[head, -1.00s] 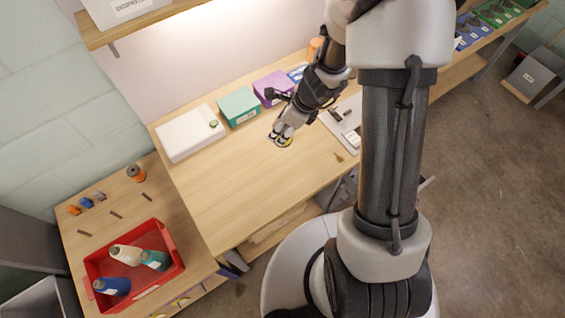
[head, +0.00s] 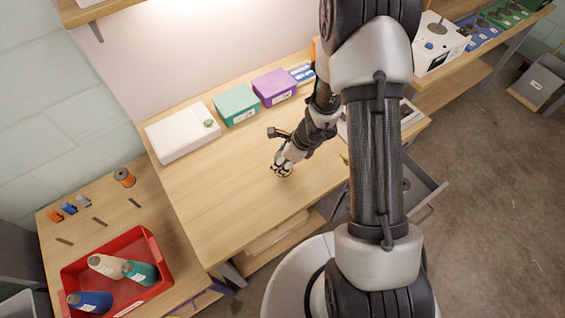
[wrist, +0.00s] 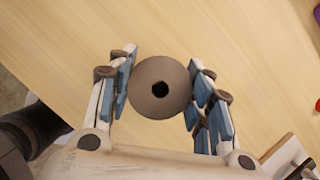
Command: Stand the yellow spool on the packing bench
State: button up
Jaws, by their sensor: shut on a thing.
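My gripper (head: 282,170) is shut on the yellow spool and holds it low over the wooden bench (head: 215,205), near the bench's middle.
A white box (head: 183,135), a teal box (head: 236,106) and a purple box (head: 274,87) line the bench's back. A red tray (head: 120,285) with several cones stands on the lower left table. Bench top left of my gripper is clear. A drawer (head: 425,190) stands open at right.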

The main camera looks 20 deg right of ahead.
jog(key=shift+f, duration=0.15)
jog(key=shift+f, duration=0.15)
jog(key=o, duration=1.1)
